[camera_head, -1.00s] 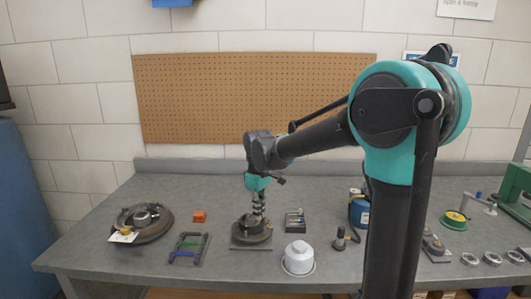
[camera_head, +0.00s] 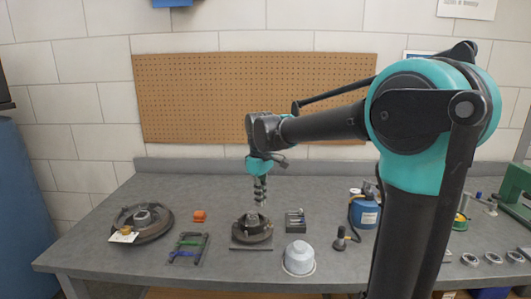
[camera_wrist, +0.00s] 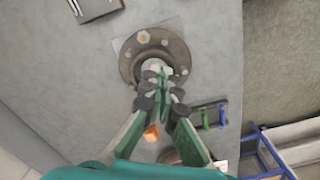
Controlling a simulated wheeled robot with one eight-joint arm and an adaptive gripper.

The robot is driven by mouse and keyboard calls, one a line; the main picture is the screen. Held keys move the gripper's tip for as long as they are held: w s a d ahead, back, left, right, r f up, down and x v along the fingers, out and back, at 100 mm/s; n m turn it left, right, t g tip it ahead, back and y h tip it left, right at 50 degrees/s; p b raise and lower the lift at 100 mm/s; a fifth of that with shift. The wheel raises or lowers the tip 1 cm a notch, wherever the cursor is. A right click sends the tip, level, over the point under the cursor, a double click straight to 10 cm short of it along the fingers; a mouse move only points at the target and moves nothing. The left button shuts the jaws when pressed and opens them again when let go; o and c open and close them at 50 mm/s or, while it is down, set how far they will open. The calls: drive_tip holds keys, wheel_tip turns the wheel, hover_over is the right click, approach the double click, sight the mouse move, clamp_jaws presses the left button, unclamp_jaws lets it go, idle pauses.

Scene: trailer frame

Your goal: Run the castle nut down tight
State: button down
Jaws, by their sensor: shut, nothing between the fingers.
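The hub (camera_head: 252,231) is a dark round flanged part on a flat plate in the middle of the bench. In the wrist view the hub flange (camera_wrist: 173,44) has a pale centre (camera_wrist: 156,66) and a small brass-coloured piece (camera_wrist: 143,37) on its face. I cannot tell the castle nut apart for certain; the fingers partly cover the hub's centre. My gripper (camera_head: 261,203) is shut and empty, pointing down just above the hub, with a small apparent gap. In the wrist view its fingertips (camera_wrist: 160,78) overlap the hub's centre.
A dark drum (camera_head: 160,226), an orange block (camera_head: 199,216) and a green-blue rack (camera_head: 188,246) stand left. A dark tool tray (camera_head: 295,222) is right of the hub.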

sight(252, 218)
drive_tip(key=shift+r, duration=0.25)
drive_tip(key=shift+w+f, duration=0.15)
drive_tip(key=shift+f, duration=1.35)
drive_tip(key=shift+w+f, duration=0.1)
drive_tip(key=shift+f, duration=1.4)
drive_tip(key=shift+w+a, duration=0.2)
drive_tip(key=shift+a, duration=0.05)
drive_tip(key=shift+s+a, duration=0.15)
drive_tip(key=shift+s, duration=0.1)
